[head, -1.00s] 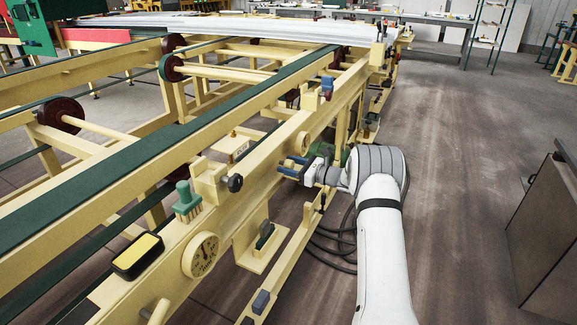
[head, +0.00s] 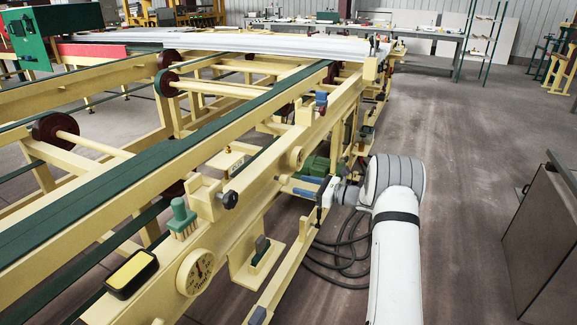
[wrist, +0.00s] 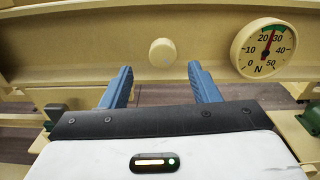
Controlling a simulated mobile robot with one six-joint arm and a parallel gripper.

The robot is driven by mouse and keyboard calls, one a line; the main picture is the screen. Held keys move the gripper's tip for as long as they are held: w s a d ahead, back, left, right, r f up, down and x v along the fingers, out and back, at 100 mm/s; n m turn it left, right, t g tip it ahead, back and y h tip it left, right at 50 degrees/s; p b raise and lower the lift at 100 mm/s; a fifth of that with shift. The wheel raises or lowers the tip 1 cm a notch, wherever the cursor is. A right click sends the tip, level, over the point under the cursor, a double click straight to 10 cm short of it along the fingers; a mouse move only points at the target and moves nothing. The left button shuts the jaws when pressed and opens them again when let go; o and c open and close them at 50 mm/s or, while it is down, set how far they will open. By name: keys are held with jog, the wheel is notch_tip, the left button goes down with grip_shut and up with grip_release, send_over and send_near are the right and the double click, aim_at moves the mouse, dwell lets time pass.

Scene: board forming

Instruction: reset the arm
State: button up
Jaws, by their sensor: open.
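My gripper (head: 299,187) is beside the cream side rail of the long machine (head: 150,180), on the aisle side. In the wrist view my gripper's two blue fingers (wrist: 160,80) stand apart with nothing between them. Beyond the fingertips is a round cream knob (wrist: 162,52) on the rail, apart from them as far as I can tell. A dial marked N (wrist: 263,50) is at the upper right, its needle between 20 and 30. My white arm reaches in from the lower right in the head view.
A green brush (head: 182,218), a black-and-yellow box (head: 132,273) and another dial (head: 196,271) are on the near rail. Dark cables (head: 342,255) lie on the floor below my arm. A dark cabinet (head: 545,240) stands at the right. The aisle floor (head: 455,170) is clear.

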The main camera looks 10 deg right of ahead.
jog(key=s+a+r+n+g+h+p, duration=0.2)
jog(key=s+a+r+n+g+p, duration=0.15)
jog(key=s+a+r+n, duration=0.4)
jog(key=s+a+r+n+g+h+p, duration=0.25)
jog(key=s+a+r+n+g, duration=0.2)
jog(key=s+r, duration=0.55)
jog(key=s+d+r+n+h+p, duration=0.1)
jog(key=s+n+h+p, duration=0.1)
jog(key=s, duration=0.7)
jog(key=s+d+r+n+h+p, duration=0.2)
jog(key=s+n+h, duration=0.2)
jog(key=s, duration=0.5)
jog(key=s+d+r+n+h+p, duration=0.1)
jog(key=s+n+h, duration=0.3)
jog(key=s, duration=0.6)
jog(key=shift+d+r+n+p, duration=0.4)
jog(key=shift+d+n, duration=0.35)
jog(key=shift+n, duration=0.45)
